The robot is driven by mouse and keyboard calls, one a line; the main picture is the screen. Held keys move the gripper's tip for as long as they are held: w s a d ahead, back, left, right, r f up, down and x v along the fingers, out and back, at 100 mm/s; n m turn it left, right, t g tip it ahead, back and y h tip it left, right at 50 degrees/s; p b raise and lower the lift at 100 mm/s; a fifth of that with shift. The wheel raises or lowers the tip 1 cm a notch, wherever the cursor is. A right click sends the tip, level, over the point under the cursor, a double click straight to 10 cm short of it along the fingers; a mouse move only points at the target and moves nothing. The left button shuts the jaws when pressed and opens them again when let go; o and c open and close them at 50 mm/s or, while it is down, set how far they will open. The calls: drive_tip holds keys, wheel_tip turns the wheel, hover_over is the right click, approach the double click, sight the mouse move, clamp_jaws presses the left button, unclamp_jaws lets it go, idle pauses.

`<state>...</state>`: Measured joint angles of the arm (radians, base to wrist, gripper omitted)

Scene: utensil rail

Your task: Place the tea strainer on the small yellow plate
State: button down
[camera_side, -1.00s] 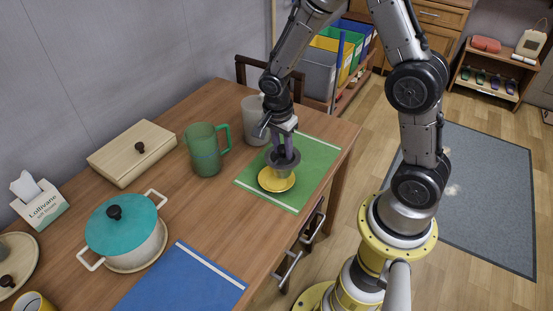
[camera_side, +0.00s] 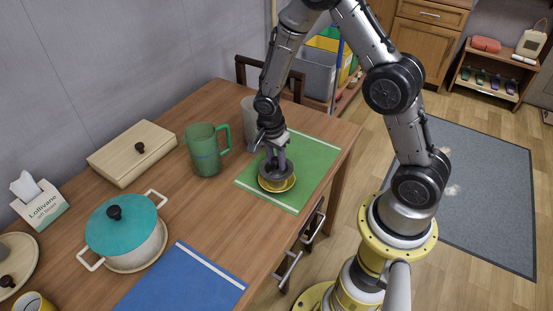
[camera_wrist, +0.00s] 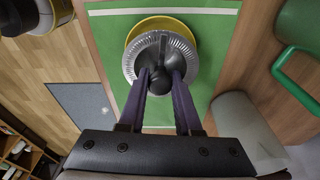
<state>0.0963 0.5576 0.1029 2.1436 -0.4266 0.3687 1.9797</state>
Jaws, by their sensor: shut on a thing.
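The tea strainer (camera_side: 272,179) is a grey metal bowl with a dark knob. It is over the small yellow plate (camera_side: 291,185) on the green mat, very low, and I cannot tell whether it touches the plate. My gripper (camera_side: 276,156) points down and is shut on the strainer's knob. In the wrist view, the gripper's purple fingers (camera_wrist: 164,82) hold the dark knob. The strainer's ribbed rim (camera_wrist: 131,61) covers most of the plate there, with the plate's yellow edge (camera_wrist: 160,20) showing on the far side.
The green mat (camera_side: 316,155) has free room around the plate. A green mug (camera_side: 205,152) and a grey cup (camera_side: 249,125) stand close by on the left and behind. A teal-lidded pot (camera_side: 122,228), wooden box (camera_side: 132,153) and blue mat (camera_side: 180,283) lie farther left.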

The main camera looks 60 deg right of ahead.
sight(272, 171)
drive_tip(key=c, duration=0.6)
unclamp_jaws()
drive_tip(key=s+a+r+n+t, duration=0.1)
drive_tip(key=s+a+r+n, duration=0.2)
drive_tip(key=r, duration=0.8)
drive_tip(key=s+a+r+n+t, duration=0.15)
drive_tip(key=s+r+n, duration=0.25)
drive_tip(key=r, duration=0.7)
drive_tip(key=s+a+r+n+t+y, duration=0.1)
drive_tip(key=s+r+n, duration=0.1)
drive_tip(key=s+n, duration=0.4)
drive_tip(key=s+a+r+n+t, duration=0.1)
drive_tip(key=s+r+n+t, duration=0.1)
drive_tip(key=s+n, duration=0.3)
drive_tip(key=shift+s+r+n+y, duration=0.4)
drive_tip(key=shift+r+n, duration=0.05)
drive_tip(key=shift+n, duration=0.15)
drive_tip(key=shift+a, duration=0.1)
